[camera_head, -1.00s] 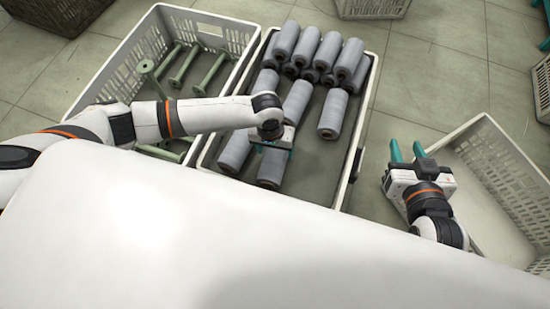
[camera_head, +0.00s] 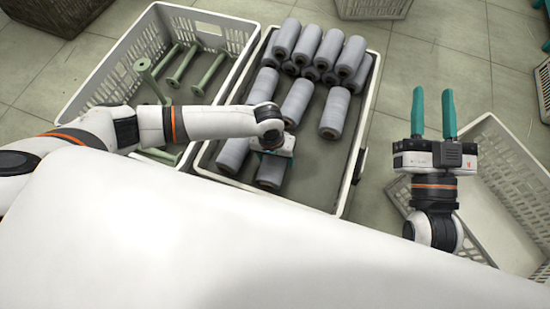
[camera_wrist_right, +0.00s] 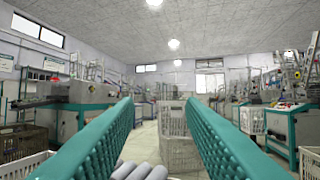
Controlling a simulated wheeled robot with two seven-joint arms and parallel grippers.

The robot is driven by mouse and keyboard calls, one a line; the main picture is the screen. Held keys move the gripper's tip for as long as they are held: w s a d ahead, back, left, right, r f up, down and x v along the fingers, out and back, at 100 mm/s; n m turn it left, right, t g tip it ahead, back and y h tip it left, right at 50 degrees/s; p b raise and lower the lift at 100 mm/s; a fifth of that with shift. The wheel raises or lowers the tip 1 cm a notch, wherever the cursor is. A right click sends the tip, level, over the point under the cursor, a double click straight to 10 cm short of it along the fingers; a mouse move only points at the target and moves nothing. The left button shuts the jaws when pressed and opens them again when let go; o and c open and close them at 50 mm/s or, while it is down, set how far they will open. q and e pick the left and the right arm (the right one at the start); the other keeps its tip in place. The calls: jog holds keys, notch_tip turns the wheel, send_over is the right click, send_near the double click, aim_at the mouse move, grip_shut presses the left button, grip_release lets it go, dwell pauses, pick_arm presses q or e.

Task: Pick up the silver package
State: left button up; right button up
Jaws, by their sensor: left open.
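Several silver-grey wound packages (camera_head: 299,101) lie in the middle tray (camera_head: 357,165), some stacked at its far end and others nearer me. My left gripper (camera_head: 271,158) points down over the near part of the tray, between two packages, one to its left (camera_head: 233,155) and one below it (camera_head: 270,175). My left arm and wrist hide its fingertips, so contact cannot be told. My right gripper (camera_head: 433,95) is open and empty, its teal fingers pointing away from me, right of the tray. The right wrist view shows nothing between its fingers (camera_wrist_right: 165,105).
A white crate with green bobbins (camera_head: 182,68) stands left of the tray. A pale, seemingly empty crate (camera_head: 510,170) stands at the right, beside my right gripper. Floor between tray and right crate is clear.

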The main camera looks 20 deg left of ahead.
pick_arm(q)
jog(key=c, duration=0.9)
jog(key=shift+r, duration=0.1)
